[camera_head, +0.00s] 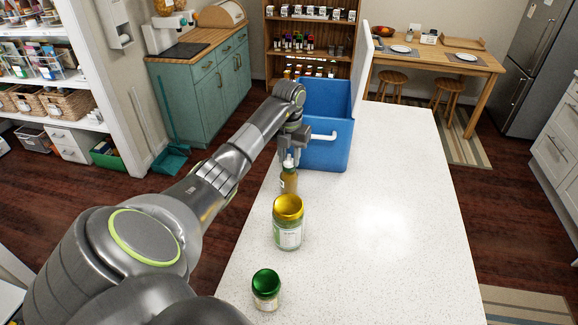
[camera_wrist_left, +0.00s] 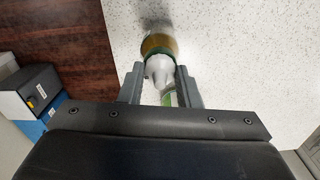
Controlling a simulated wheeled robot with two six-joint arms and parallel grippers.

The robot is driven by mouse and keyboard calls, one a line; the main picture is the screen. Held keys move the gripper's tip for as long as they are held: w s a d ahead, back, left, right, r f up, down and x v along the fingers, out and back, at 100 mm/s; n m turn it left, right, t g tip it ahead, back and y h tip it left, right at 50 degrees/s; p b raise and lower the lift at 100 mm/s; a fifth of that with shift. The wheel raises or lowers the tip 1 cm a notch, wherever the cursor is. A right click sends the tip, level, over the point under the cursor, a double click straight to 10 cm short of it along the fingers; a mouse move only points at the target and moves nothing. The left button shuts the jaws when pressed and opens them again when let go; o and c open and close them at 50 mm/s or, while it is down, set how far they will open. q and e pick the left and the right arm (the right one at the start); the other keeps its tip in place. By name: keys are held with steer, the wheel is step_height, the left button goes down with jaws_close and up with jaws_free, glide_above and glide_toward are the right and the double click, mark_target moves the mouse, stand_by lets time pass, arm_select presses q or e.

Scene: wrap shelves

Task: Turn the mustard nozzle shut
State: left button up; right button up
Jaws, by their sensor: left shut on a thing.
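The mustard bottle (camera_head: 289,184) stands upright on the white counter, near its left edge. It is brownish yellow with a pale nozzle (camera_head: 288,162) on top. My left gripper (camera_head: 291,151) is over the bottle from above, its fingers around the nozzle. In the left wrist view the grey-white nozzle (camera_wrist_left: 159,70) sits between the two fingers, with the bottle's body (camera_wrist_left: 160,45) and a green band beyond it. The left gripper is shut on the nozzle. I cannot tell how far the nozzle is turned. My right gripper is not in view.
A jar with a yellow lid (camera_head: 288,222) stands close in front of the bottle. A small green-lidded jar (camera_head: 266,290) is nearer. A blue bin (camera_head: 330,150) with a white handle stands just behind the gripper. The right of the counter (camera_head: 400,220) is clear.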

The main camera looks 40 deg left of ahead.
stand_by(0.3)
arm_select(q)
steer(key=shift+f+m+b, duration=0.1)
steer(key=shift+m+b, duration=0.4)
steer(key=shift+m, duration=0.5)
steer(key=o, duration=0.6)
steer(key=shift+r+p, duration=1.95)
steer(key=shift+r, duration=1.7)
